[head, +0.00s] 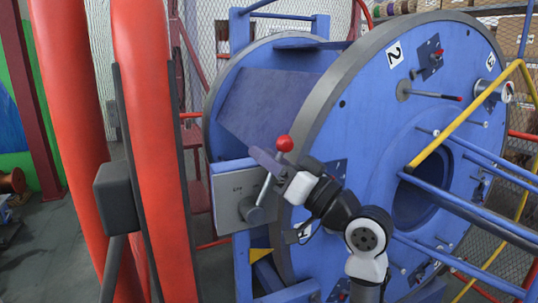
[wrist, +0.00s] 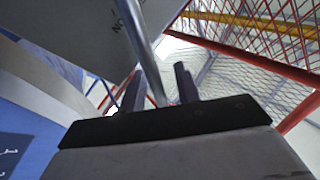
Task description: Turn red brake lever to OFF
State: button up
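The brake lever is a metal rod with a red ball knob (head: 285,143). It rises, leaning right, from a round hub (head: 251,211) on a grey box (head: 229,186). My gripper (head: 268,160) is at the upper part of the rod, just below the knob. In the wrist view the rod (wrist: 146,50) runs down between the two fingers of my gripper (wrist: 158,88). The fingers stand apart, with gaps beside the rod. The knob is mostly hidden in the wrist view. Small lettering on the box is too small to read in the head view.
A large blue drum (head: 390,130) with a grey rim stands behind and right of the lever. Thick red tubes (head: 150,130) with a dark block stand close on the left. A yellow rail (head: 465,115) and wire mesh are at the right. Grey floor shows at far left.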

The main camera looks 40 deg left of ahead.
aim_at(228, 167)
grip_shut()
jog(key=shift+s, duration=0.15)
dwell(0.4)
jog(key=s+n, duration=0.1)
jog(key=s+a+n+g+h+b, duration=0.1)
jog(key=n, duration=0.1)
jog(key=s+a+n+h, duration=0.1)
jog(key=shift+r+n+g, duration=0.3)
jog(key=shift+n+g, duration=0.1)
jog(key=shift+s+a+f+n+h+b, duration=0.15)
jog(key=shift+s+a+n+h, duration=0.15)
jog(key=shift+s+n+h, duration=0.25)
jog(key=shift+s+a+f+n+h+b, duration=0.15)
jog(key=shift+s+a+n+h, duration=0.2)
jog(key=shift+s+n, duration=0.3)
jog(key=shift+s+a+f+n+h, duration=0.15)
jog(key=shift+s+a+n+h, duration=0.25)
jog(key=shift+n, duration=0.3)
jog(key=shift+s+d, duration=0.1)
